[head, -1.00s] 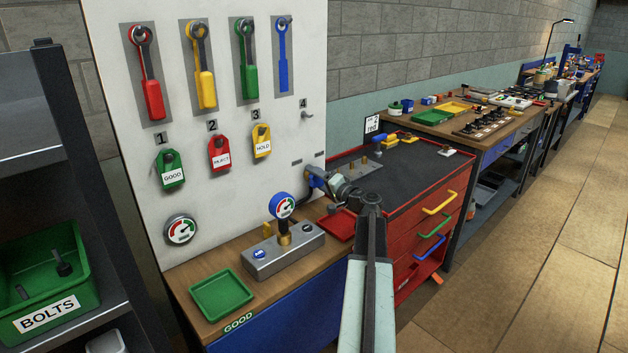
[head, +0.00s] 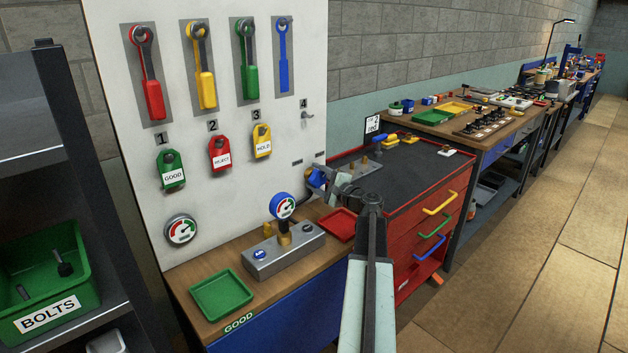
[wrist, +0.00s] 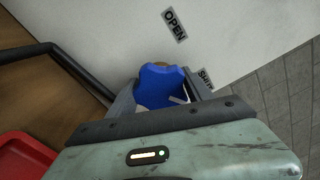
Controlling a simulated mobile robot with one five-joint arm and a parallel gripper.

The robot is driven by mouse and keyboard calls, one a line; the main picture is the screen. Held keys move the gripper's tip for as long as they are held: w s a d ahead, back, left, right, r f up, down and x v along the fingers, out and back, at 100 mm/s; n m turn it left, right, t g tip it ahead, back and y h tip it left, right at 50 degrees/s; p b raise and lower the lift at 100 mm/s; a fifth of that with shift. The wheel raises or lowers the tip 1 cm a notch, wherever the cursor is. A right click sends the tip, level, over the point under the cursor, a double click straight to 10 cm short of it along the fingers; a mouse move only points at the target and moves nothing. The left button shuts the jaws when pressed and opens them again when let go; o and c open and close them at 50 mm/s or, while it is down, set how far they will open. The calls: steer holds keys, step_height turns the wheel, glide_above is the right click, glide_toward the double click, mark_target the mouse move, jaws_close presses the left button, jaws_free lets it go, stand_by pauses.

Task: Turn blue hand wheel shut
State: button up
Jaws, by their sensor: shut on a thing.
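The blue hand wheel (head: 315,180) is on the lower right of the white panel, above the bench. It fills the space between the fingers in the wrist view (wrist: 160,88). My gripper (wrist: 163,96) is shut on the wheel, with a grey finger on each side of it. In the head view my gripper (head: 322,183) partly covers the wheel. An OPEN label (wrist: 175,25) and a partly hidden SHUT label (wrist: 206,79) are on the panel by the wheel. I cannot tell the wheel's exact angle.
A gauge (head: 284,206) on a metal block (head: 285,252) stands left of the wheel, with a dark pipe nearby. A green tray (head: 222,294) and a red tray (head: 340,224) are on the bench. A red tool cabinet (head: 425,235) stands to the right.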

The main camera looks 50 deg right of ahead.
mark_target(320, 180)
steer(key=shift+w+r+m, duration=0.1)
steer(key=shift+m, duration=0.3)
steer(key=o, duration=1.4)
steer(key=s, duration=0.7)
steer(key=shift+s+a, duration=0.15)
steer(key=shift+a, duration=0.2)
steer(key=shift+s, duration=0.3)
